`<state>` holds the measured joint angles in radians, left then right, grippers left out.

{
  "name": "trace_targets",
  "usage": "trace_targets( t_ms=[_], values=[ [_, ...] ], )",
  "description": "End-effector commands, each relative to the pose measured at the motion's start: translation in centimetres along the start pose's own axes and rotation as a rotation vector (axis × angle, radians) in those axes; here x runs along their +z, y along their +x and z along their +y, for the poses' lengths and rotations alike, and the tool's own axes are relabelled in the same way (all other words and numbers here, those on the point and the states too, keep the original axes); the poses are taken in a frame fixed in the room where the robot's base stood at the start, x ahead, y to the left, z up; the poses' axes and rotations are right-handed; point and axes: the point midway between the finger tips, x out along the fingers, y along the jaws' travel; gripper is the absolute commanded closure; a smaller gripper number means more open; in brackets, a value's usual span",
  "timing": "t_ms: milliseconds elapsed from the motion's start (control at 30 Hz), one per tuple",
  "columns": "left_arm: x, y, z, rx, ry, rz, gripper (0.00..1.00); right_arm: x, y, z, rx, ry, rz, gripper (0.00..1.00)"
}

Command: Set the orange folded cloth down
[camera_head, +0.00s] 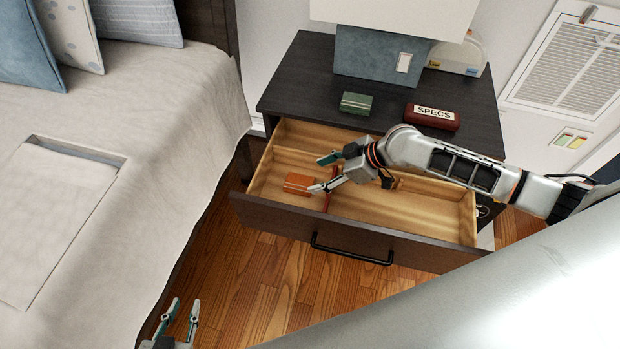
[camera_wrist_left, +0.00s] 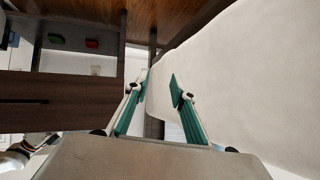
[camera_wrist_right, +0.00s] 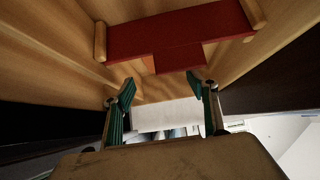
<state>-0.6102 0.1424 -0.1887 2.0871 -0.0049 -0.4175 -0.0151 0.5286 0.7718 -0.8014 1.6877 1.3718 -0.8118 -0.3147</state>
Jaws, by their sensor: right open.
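The orange folded cloth (camera_head: 297,183) lies in the left part of the open drawer (camera_head: 400,205), beside a thin red upright piece (camera_head: 331,185). My right gripper (camera_head: 324,173) is over the drawer, just right of the cloth, with its fingers apart. In the right wrist view the open fingers (camera_wrist_right: 163,88) have nothing between them. I cannot tell whether a finger touches the cloth. My left gripper (camera_head: 180,320) is open and empty, low beside the bed.
The dark nightstand (camera_head: 295,75) carries a green box (camera_head: 356,103), a red SPECS case (camera_head: 432,117) and a lamp (camera_head: 380,52). The bed (camera_head: 150,110) stands at left. The drawer's right part has bare wood. The drawer front (camera_head: 290,222) forms a raised edge.

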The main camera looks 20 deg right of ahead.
Motion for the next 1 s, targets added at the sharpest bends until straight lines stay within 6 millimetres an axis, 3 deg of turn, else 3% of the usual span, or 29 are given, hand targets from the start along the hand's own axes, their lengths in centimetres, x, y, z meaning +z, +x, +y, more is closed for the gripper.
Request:
trace_targets(
  t_ms=[100, 300, 867, 1000],
  values=[
    [0.3, -0.2, 0.0, 0.0, 0.001, -0.009, 0.76, -0.1, -2.2, 0.1, 0.002, -0.002, 0.0, 0.42],
    [0.1, -0.2, -0.1, -0.001, 0.0, -0.005, 0.76, 0.0, -4.0, 0.0, 0.0, 0.0, 0.0, 0.42],
    [0.0, -0.1, -0.1, -0.001, -0.001, -0.003, 0.76, 0.1, -4.2, -0.1, -0.001, 0.0, -0.001, 0.42],
    [-0.7, -0.3, -0.3, -0.004, 0.0, 0.006, 0.76, -0.8, -4.8, 0.2, 0.005, -0.006, 0.006, 0.42]
  ],
)
